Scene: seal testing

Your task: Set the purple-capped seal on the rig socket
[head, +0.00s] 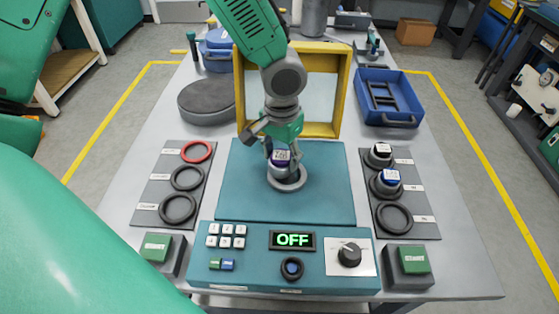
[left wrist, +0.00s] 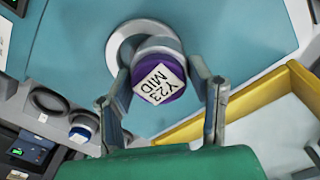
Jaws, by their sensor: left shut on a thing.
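The purple-capped seal (head: 281,157) is between the fingers of my left gripper (head: 283,150), over the rig socket. In the left wrist view its purple cap (left wrist: 159,83) bears a white label reading "Y23 MID", and both fingers of the gripper (left wrist: 163,100) flank it. The rig socket (head: 287,184) is a pale ring on the teal plate. In the left wrist view the socket (left wrist: 117,50) shows past the seal's upper left side, partly covered by it. I cannot tell whether the seal touches the socket. My right gripper is not in view.
The rig's front panel has an "OFF" display (head: 292,240) and a knob (head: 349,255). A yellow frame (head: 240,95) stands behind the plate. A left rack (head: 150,195) has rings; a right rack (head: 425,222) holds two capped seals. A blue tray (head: 412,100) is at the back right.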

